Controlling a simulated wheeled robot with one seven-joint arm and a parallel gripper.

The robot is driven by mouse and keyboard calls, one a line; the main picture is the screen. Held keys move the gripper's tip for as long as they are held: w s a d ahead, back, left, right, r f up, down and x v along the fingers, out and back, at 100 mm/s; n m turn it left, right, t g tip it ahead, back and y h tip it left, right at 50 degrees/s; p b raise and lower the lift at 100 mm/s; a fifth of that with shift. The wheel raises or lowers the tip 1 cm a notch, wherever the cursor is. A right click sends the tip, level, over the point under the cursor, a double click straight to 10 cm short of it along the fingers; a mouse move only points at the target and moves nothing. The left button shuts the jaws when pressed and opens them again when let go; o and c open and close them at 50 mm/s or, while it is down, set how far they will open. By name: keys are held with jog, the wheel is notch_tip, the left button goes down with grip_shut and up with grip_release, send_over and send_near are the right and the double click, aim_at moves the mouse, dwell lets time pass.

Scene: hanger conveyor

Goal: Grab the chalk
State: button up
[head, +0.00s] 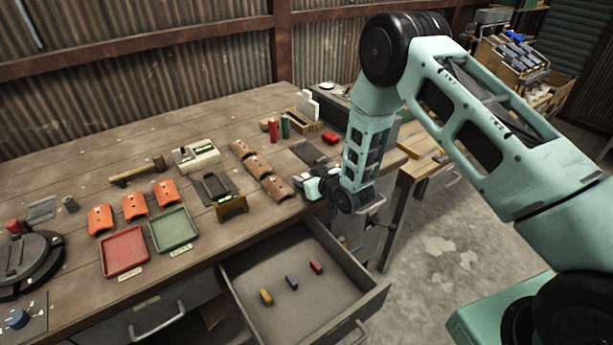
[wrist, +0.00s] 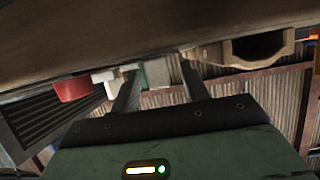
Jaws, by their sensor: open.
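Three small chalk-like sticks lie apart in the open drawer (head: 345,318): a yellow one (head: 266,297), a blue one (head: 291,282) and a red one (head: 316,267). I cannot confirm from their look alone that they are chalk. My gripper (head: 300,184) is at the front edge of the workbench, above and behind the drawer, beside the brown curved tiles. In the wrist view my gripper (wrist: 160,82) has its two fingers apart with nothing held between them. The sticks do not show in the wrist view.
The workbench (head: 120,270) holds orange tiles (head: 135,206), brown tiles (head: 258,166), a red tray (head: 124,250), a green tray (head: 173,229), a mallet (head: 137,172) and red and green cylinders (head: 285,127). A brown tile (wrist: 258,46) is close in the wrist view. The drawer floor is mostly clear.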

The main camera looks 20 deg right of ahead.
jog(key=shift+w+f, duration=0.1)
jog(key=shift+w, duration=0.05)
grip_shut()
